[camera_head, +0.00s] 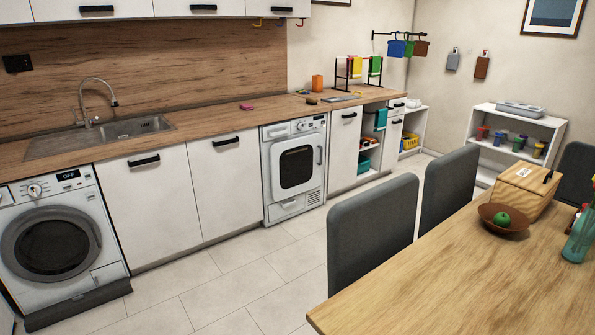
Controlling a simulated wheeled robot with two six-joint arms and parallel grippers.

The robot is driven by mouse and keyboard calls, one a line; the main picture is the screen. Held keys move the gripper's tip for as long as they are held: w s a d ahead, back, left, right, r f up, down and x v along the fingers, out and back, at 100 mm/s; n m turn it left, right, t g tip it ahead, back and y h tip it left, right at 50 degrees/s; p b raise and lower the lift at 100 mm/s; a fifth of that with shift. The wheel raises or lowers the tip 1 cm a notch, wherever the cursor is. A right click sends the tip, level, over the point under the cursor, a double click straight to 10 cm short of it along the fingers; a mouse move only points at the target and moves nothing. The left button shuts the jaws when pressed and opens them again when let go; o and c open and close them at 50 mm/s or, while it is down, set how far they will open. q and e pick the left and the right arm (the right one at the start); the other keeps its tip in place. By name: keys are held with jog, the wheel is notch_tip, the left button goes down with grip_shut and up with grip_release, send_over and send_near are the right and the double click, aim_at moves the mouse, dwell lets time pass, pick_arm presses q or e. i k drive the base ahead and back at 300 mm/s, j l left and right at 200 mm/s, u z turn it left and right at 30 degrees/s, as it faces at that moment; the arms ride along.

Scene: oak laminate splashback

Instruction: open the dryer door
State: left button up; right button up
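A white machine with a rounded-square dark door window, which looks like the dryer (270,180), is built in under the counter near the middle of the head view. Its door (296,167) appears shut, with an upright handle (320,155) at the door's right side. A knob and small panel sit above the door, and a louvred grille is at its lower right. A second white machine with a round dark door (52,245) and a display reading OFF stands at the far left; its door looks shut too. Neither of my grippers is in view.
A wooden table (450,285) fills the lower right, with grey chairs (372,230) along its near-left side. White cabinets (155,205) stand between the two machines. The tiled floor (240,275) in front of the machines is clear. A white shelf (515,130) stands at the back right.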

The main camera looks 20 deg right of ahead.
aim_at(296, 164)
jog(key=i+j+u, duration=0.45)
jog(key=i, duration=0.25)
jog(key=i+j+z, duration=0.15)
jog(key=i, duration=0.4)
jog(key=i+j+z, duration=0.15)
jog(key=i, duration=0.35)
jog(key=i+j+z, duration=0.1)
jog(key=i+j, duration=0.2)
jog(key=i, duration=0.25)
jog(key=i+l+z, duration=0.25)
jog(key=i+z, duration=0.2)
jog(key=i+l+z, duration=0.1)
jog(key=i+z, duration=0.75)
jog(key=i+j+z, duration=0.3)
jog(key=i+z, duration=0.15)
jog(key=i+l+u, duration=0.35)
jog(key=i, duration=0.4)
jog(key=i+l+u, duration=0.35)
jog(key=i+l, duration=0.35)
jog(key=l, duration=0.1)
